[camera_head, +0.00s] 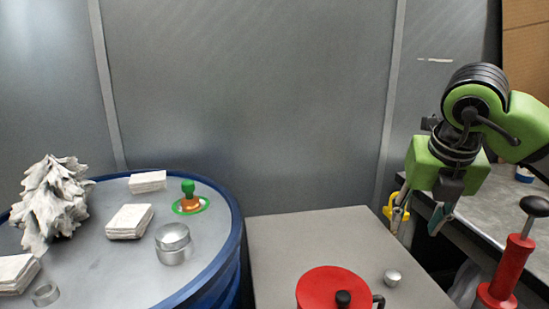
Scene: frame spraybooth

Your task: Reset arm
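My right gripper (421,214) hangs at the right side of the head view, on a green and black arm that comes in from the right edge. Its fingers point down and stand apart, with a visible gap between them. A small yellow thing (392,212) shows at the left finger; I cannot tell whether it touches the finger or lies behind it. I see nothing held between the fingers. My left arm and gripper are not in view.
A blue-rimmed round table (95,275) at left bears white stacks (130,221), a metal tin (173,244), a green-orange item (189,197) and a white spiky object (52,203). A grey table (300,240) bears a red lidded pot (330,288). A red-handled tool (512,262) stands at right.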

